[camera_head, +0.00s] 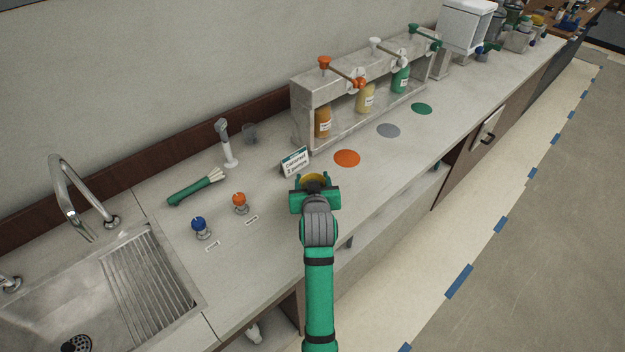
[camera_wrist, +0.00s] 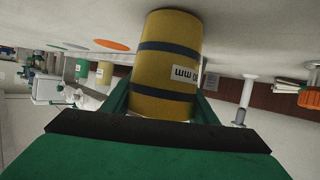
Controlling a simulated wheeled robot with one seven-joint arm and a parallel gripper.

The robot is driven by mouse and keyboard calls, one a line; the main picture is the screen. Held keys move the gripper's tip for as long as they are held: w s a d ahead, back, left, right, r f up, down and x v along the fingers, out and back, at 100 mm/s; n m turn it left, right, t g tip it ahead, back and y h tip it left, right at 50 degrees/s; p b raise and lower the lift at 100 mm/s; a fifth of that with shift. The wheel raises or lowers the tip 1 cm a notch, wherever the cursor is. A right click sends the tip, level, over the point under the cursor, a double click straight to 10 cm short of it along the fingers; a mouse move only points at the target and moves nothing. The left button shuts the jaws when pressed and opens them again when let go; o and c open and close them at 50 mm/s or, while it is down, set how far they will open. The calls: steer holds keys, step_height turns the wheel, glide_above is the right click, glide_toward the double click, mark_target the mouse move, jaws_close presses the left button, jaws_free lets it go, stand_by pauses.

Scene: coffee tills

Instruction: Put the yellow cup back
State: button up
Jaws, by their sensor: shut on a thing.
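The yellow cup (camera_wrist: 166,65) has dark bands and a white label, and fills the middle of the wrist view. In the head view only a bit of its yellow top (camera_head: 313,178) shows beyond my wrist. My gripper (camera_head: 314,190) is shut on the cup, with a green finger on each side of it in the wrist view. The cup is at the counter, in front of a small white sign (camera_head: 295,161) and left of the orange disc (camera_head: 347,158). I cannot tell whether its base touches the counter.
A dispenser rack (camera_head: 300,100) with syrup bottles stands at the back, with a grey disc (camera_head: 388,131) and a green disc (camera_head: 421,108) before it. Blue (camera_head: 199,225) and orange (camera_head: 239,201) knobs, a green brush (camera_head: 192,188) and a sink (camera_head: 100,285) lie left. The counter's front edge is near my gripper.

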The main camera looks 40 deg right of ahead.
steer(key=shift+f, duration=0.15)
steer(key=o, duration=1.3)
steer(key=shift+s+a+r, duration=0.15)
steer(key=shift+r, duration=0.1)
steer(key=v, duration=1.1)
steer(key=shift+s+a+r, duration=0.1)
steer(key=shift+s+a, duration=0.1)
steer(key=shift+s, duration=0.05)
steer(key=shift+w, duration=0.1)
